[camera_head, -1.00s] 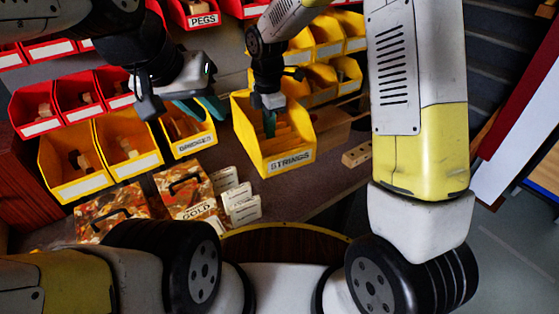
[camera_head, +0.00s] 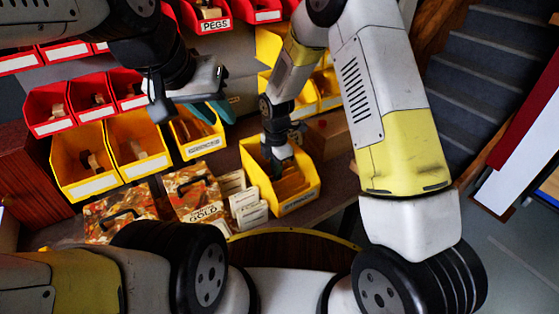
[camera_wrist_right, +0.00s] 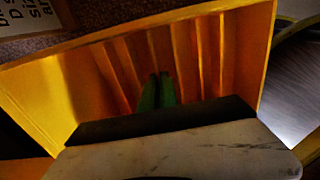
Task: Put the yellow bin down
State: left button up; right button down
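The yellow bin (camera_head: 297,201), with a label on its front, is low at the front of the bench, right of the white cards. Its lettering is too small to read now. My right gripper (camera_head: 279,160) reaches down into it. In the right wrist view, its green fingers (camera_wrist_right: 158,92) are close together among the upright dividers of the bin (camera_wrist_right: 45,95), and seem shut on part of it. What lies between the fingertips is hidden. I cannot tell whether the bin's underside touches the bench. My left gripper (camera_head: 214,112) looks open and empty above another yellow bin (camera_head: 203,146).
Red bins (camera_head: 48,110) and yellow bins (camera_head: 140,147) stand in rows at the left and back. Patterned boxes (camera_head: 195,192) and white cards (camera_head: 249,211) lie close left of the held bin. A brown box (camera_head: 328,135) is behind it. The bench's front edge is close.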

jog(key=shift+f, duration=1.6)
jog(key=shift+f, duration=0.2)
jog(key=c, duration=1.6)
grip_release()
jog(key=shift+c, duration=0.2)
jog(key=shift+r, duration=0.1)
